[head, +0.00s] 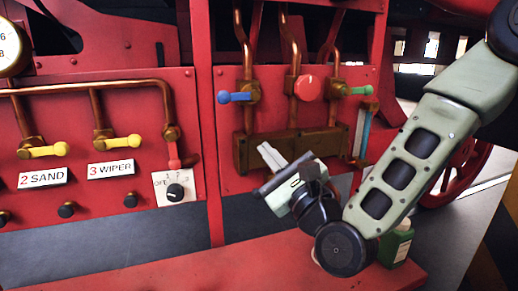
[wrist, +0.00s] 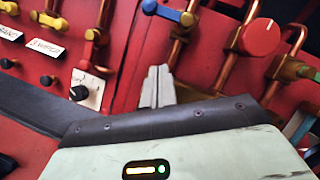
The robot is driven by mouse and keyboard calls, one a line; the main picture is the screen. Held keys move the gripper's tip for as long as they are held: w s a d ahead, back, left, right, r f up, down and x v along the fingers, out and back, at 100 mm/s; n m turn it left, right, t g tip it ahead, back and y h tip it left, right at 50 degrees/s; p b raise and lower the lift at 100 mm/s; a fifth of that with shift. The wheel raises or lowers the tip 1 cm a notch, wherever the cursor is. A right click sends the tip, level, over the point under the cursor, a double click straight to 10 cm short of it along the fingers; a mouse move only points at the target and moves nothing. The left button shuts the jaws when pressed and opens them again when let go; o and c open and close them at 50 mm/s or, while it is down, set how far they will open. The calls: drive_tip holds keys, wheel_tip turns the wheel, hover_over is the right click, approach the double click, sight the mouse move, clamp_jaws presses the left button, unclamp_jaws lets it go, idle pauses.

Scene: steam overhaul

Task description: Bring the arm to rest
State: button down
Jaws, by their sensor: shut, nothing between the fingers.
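My gripper (head: 268,152) is at the centre of the head view, in front of the brown manifold block (head: 290,149) on the red panel. Its pale fingers are together with nothing between them. In the wrist view the gripper (wrist: 158,72) points up toward the panel, with its fingertips below the blue-handled valve (wrist: 168,13). In the head view that blue-handled valve (head: 236,97) is above and left of the fingertips. My green-grey arm comes in from the upper right and bends low near the red ledge (head: 240,272).
A red knob (head: 308,88) and a green-handled valve (head: 358,91) are on the panel. Yellow levers (head: 43,150), (head: 118,142) and a rotary selector (head: 175,191) are at left. A green bottle (head: 397,243) stands beside my arm's elbow on the ledge. The ledge's left part is clear.

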drive_tip(key=s+a+f+n+g+h, duration=0.1)
drive_tip(key=s+a+f+n+g, duration=0.1)
drive_tip(key=s+f+n+g, duration=0.5)
drive_tip(key=s+a+f+n+g+h, duration=0.15)
drive_tip(key=f+n+g, duration=0.3)
drive_tip(key=n, duration=0.55)
drive_tip(key=s+d+f+n+g+h, duration=0.1)
drive_tip(key=s+d+n+g+h, duration=0.2)
drive_tip(key=s+d+n, duration=0.3)
drive_tip(key=s+d+f+n+g+h, duration=0.1)
drive_tip(key=s+d+n+g+h, duration=0.3)
drive_tip(key=s+d+n, duration=0.3)
drive_tip(key=s+h, duration=0.1)
drive_tip(key=s, duration=0.3)
drive_tip(key=shift+f+n, duration=0.2)
drive_tip(key=shift+n, duration=0.2)
drive_tip(key=shift+s+g, duration=0.1)
drive_tip(key=shift+g, duration=0.15)
